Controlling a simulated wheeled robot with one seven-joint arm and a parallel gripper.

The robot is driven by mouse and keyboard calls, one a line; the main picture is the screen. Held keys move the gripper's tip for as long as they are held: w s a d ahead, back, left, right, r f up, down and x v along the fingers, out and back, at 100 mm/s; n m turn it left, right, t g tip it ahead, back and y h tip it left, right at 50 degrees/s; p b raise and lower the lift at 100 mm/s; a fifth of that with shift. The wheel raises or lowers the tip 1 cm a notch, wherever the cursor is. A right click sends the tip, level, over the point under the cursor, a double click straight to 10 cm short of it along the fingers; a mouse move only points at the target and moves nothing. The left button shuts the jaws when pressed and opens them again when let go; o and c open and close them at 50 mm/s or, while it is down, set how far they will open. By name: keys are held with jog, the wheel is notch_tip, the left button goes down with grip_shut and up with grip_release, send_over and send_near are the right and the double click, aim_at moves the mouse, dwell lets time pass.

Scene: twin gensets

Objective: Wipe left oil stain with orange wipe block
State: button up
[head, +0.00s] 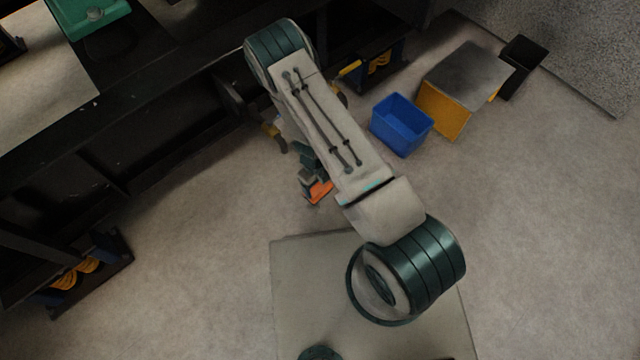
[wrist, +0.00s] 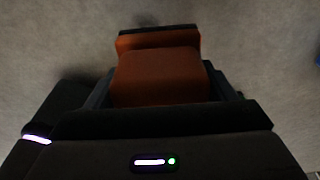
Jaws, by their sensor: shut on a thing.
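My gripper (wrist: 160,95) is shut on the orange wipe block (wrist: 158,72), which fills the middle of the wrist view and has a dark strip along its far edge. In the head view the orange wipe block (head: 320,191) shows as a small patch beside my arm, with my gripper (head: 312,180) partly hidden by the arm. Bare floor shows beyond the block in the wrist view. I cannot make out an oil stain in either view.
A blue bin (head: 402,125) stands on the floor right of my arm. Next to it are a yellow box with a grey top (head: 466,75) and a black bin (head: 521,66). Dark genset frames (head: 150,150) run along the left and top. Open floor (head: 210,245) lies at lower left.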

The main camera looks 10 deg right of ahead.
aim_at(318, 196)
jog(key=shift+s+d+f+m, duration=0.15)
jog(key=shift+s+f+m, duration=0.25)
jog(key=shift+f, duration=0.25)
notch_tip(318, 196, down, 8)
jog(key=b, duration=0.6)
jog(key=shift+r, duration=0.25)
jog(key=shift+a+r, duration=0.2)
jog(key=shift+r, duration=0.05)
jog(key=shift+c, duration=0.3)
jog(key=shift+s+a+f, duration=0.15)
jog(key=shift+s+a, duration=0.25)
jog(key=shift+a, duration=0.15)
jog(key=shift+s+a+f, duration=0.15)
jog(key=shift+s+a, duration=0.2)
jog(key=shift+a, duration=0.15)
jog(key=shift+s+a+r+p, duration=0.15)
jog(key=shift+s+a+p, duration=0.05)
jog(key=shift+a+p, duration=0.1)
jog(key=shift+s+a, duration=0.15)
jog(key=shift+a, duration=0.15)
jog(key=shift+d, duration=0.4)
jog(key=shift+w+d, duration=0.85)
jog(key=shift+d, duration=0.15)
jog(key=shift+c, duration=0.2)
jog(key=shift+o, duration=0.2)
jog(key=shift+w+d, duration=0.4)
jog(key=shift+d, duration=0.15)
notch_tip(318, 196, up, 8)
jog(key=p, duration=0.5)
jog(key=shift+s, duration=0.1)
